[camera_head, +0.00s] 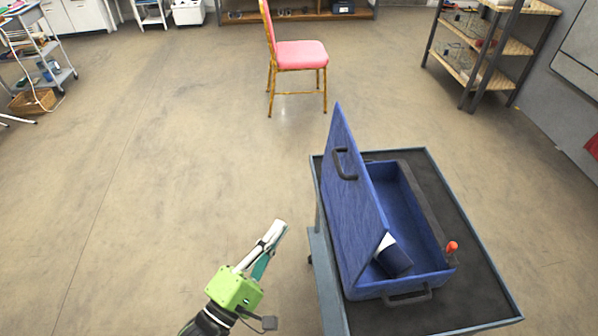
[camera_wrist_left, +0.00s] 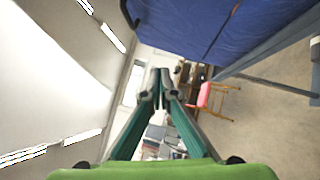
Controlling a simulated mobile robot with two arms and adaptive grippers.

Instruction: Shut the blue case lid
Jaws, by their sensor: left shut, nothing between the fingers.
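The blue case (camera_head: 420,282) stands on a cart with its lid (camera_head: 350,205) raised and tilted up on the left side. The lid has a dark handle (camera_head: 344,164). A dark cylinder with a white end (camera_head: 394,258) lies inside the case. My left gripper (camera_head: 277,230) is shut and empty, to the left of the lid and apart from it. In the left wrist view its fingertips (camera_wrist_left: 160,85) are together, with the blue lid (camera_wrist_left: 200,25) above them. My right gripper is in neither view.
The grey cart (camera_head: 484,309) has a dark top. A small thing with an orange top (camera_head: 452,247) stands at the case's right edge. A pink chair (camera_head: 301,55) and a shelf rack (camera_head: 480,55) stand farther back. The floor left of the cart is clear.

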